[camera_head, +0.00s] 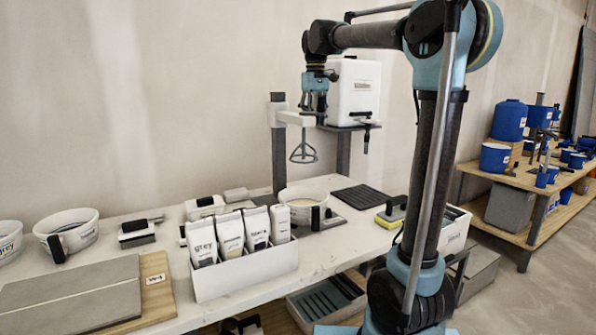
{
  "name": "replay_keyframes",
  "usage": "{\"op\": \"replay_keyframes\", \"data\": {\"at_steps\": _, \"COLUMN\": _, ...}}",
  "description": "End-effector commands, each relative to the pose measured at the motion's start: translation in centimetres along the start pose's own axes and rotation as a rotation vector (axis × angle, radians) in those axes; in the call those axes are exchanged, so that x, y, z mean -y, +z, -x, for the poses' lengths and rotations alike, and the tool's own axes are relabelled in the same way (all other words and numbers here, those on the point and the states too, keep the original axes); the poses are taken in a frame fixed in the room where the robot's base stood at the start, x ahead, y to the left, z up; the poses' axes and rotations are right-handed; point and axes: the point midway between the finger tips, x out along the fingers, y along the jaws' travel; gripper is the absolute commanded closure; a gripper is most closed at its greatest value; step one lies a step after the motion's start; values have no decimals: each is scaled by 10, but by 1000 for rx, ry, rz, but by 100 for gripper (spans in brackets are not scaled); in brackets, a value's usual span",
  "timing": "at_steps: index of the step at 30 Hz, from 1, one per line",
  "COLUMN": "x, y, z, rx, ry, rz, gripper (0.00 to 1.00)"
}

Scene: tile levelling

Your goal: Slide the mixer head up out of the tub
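The mixer head (294,118) is a pale arm on a dark upright post (279,150), high above the table. Its grey whisk (303,153) hangs below it, with its lower end above the rim of the tub and apart from it. The tub (289,195) is a white round container with pale contents, standing on the table behind the row of bags. My gripper (315,112) points down at the right end of the mixer head. Its fingertips are small and overlap the head, so I cannot tell if they grip it.
A white water tank (354,92) with a tap stands on a raised stand right of the mixer. A white box of labelled bags (246,272) stands in front of the tub. A dark ribbed mat (361,196) lies to its right. Grey tiles (75,300) lie at the left front.

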Motion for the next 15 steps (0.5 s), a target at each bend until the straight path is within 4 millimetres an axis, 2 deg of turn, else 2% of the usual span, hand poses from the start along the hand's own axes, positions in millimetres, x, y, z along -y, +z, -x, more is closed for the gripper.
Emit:
{"op": "replay_keyframes", "data": {"at_steps": 11, "x": 1, "y": 0, "z": 0, "rx": 0, "ry": -1, "rz": 1, "gripper": 53}}
{"op": "replay_keyframes", "data": {"at_steps": 15, "x": 1, "y": 0, "z": 7, "rx": 0, "ry": -2, "rz": 1, "gripper": 53}}
